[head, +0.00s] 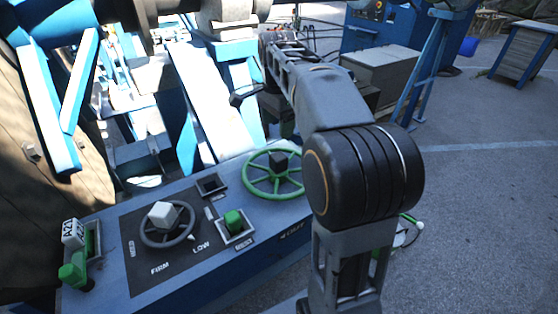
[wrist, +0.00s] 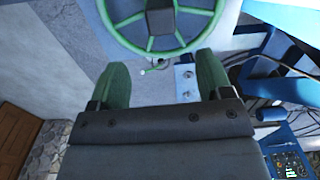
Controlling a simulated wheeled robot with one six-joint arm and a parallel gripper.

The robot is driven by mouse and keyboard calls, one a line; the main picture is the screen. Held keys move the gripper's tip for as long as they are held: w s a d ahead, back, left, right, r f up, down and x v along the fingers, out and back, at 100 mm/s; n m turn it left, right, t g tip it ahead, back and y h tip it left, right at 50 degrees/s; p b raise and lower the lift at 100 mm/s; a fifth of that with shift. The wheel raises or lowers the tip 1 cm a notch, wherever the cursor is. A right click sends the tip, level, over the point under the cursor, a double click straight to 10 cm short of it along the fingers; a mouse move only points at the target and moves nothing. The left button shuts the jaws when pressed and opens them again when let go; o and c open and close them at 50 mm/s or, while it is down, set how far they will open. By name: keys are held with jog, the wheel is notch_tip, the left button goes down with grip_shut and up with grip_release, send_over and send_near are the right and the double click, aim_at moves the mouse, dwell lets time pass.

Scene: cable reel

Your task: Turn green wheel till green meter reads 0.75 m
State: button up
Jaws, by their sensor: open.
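The green wheel (head: 275,181), a spoked ring with a dark hub, sits at the right end of the blue-grey control panel. It also shows at the top of the wrist view, where its hub (wrist: 161,17) is partly cut off by the frame edge. My gripper (wrist: 162,78) is open, its two green fingers apart and nothing between them. In the wrist view the fingertips lie just below the near rim; I cannot tell whether they touch it. My forearm passes beside the wheel in the head view. No green meter reading can be made out.
The panel also holds a grey knob wheel (head: 166,225) with a white hub, a green button (head: 233,222) in a frame, a small dark window (head: 211,185) and a green lever (head: 72,273) at left. Blue reel framework rises behind. Open paved floor lies at right.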

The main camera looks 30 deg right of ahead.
aim_at(279, 155)
jog(key=f, duration=1.3)
jog(key=shift+w+d+f, duration=0.15)
jog(key=shift+d+f, duration=0.05)
jog(key=shift+f, duration=0.1)
jog(key=c, duration=1.2)
jog(key=shift+d, duration=0.15)
jog(key=shift+c, duration=0.5)
jog(key=shift+m, duration=0.3)
